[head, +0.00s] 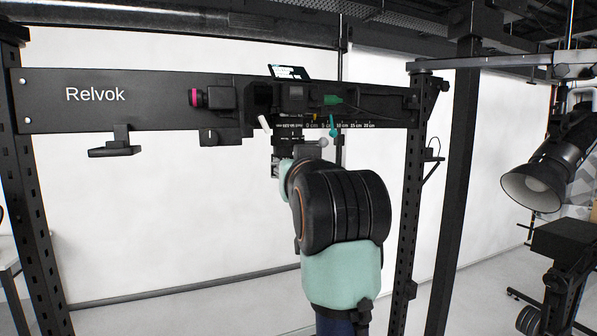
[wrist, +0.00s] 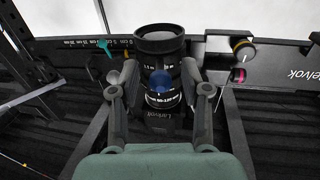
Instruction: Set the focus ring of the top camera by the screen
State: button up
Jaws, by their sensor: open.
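The top camera's black lens (wrist: 160,42) stands in the middle of the wrist view, its wide front rim towards the top. Below the rim are a ring band with white scale marks (wrist: 158,68), a blue round spot and a lower band with white figures. My gripper (wrist: 160,92) is open, one finger on each side of the lens, with a gap visible on both sides. In the head view the camera (head: 290,100) sits on the black beam, and my arm hides the gripper's fingertips. The small screen (head: 288,72) above it is lit; its text is too small to read.
The beam (head: 150,100) marked "Relvok" spans two black posts and carries a centimetre scale. A pink-ringed part (head: 195,97), a green connector (head: 332,100) and a teal lever (head: 333,128) are close to the camera. A lamp (head: 540,180) hangs at the right.

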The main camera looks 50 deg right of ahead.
jog(key=v, duration=1.1)
jog(key=shift+s+a, duration=0.1)
jog(key=shift+s, duration=0.05)
jog(key=w+a+f+n+y+p, duration=0.1)
jog(key=w+a+f+n+y, duration=0.2)
jog(key=a+f, duration=0.55)
jog(key=w+a+f+n+y+p, duration=0.1)
jog(key=w+a+f+y, duration=0.3)
jog(key=f, duration=0.8)
jog(key=s+a+f+n+y, duration=0.2)
jog(key=s+a+f, duration=0.2)
jog(key=a+f, duration=0.6)
jog(key=s+a+f+n+y, duration=0.2)
jog(key=s+a+f+y, duration=0.1)
jog(key=a+f, duration=0.65)
jog(key=shift+g, duration=0.5)
jog(key=r+p, duration=0.2)
jog(key=p, duration=0.1)
jog(key=r+p, duration=0.2)
jog(key=shift+a+r, duration=0.1)
jog(key=shift+a, duration=0.2)
